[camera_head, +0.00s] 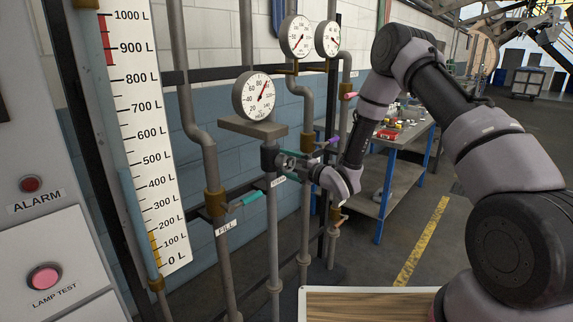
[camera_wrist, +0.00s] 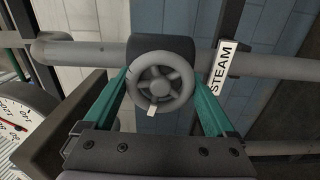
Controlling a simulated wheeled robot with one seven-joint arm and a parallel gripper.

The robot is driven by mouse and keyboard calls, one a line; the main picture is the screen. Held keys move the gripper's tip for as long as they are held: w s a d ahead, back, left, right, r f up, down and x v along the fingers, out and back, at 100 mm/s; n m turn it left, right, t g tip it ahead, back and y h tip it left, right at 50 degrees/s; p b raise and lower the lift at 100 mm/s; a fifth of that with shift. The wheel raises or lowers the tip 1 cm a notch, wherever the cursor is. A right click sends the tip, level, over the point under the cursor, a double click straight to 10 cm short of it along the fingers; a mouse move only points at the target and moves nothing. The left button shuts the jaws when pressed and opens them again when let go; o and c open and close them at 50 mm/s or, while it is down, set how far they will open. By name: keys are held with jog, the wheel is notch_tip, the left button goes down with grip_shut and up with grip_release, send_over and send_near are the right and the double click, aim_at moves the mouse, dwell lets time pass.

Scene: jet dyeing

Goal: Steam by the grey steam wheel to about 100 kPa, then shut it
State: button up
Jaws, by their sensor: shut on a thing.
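The grey steam wheel (camera_wrist: 161,84) sits between my gripper's two teal fingers in the wrist view, with a white mark low on its rim. My gripper (camera_head: 292,161) is shut on the wheel, which its fingers mostly hide in the head view. The STEAM label (camera_wrist: 222,69) is right of the wheel. Part of that gauge also shows at the left of the wrist view (camera_wrist: 22,128).
Two more gauges (camera_head: 296,37) (camera_head: 328,39) are higher up. The FILL valve (camera_head: 243,201) is lower left, among vertical pipes. A level scale (camera_head: 146,140) and an alarm panel (camera_head: 43,205) stand left. A blue workbench (camera_head: 392,161) is behind my arm. Open floor lies right.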

jog(key=shift+f+n, duration=0.15)
jog(key=shift+n, duration=1.85)
jog(key=o, duration=1)
jog(key=shift+o, duration=0.2)
jog(key=v, duration=1.1)
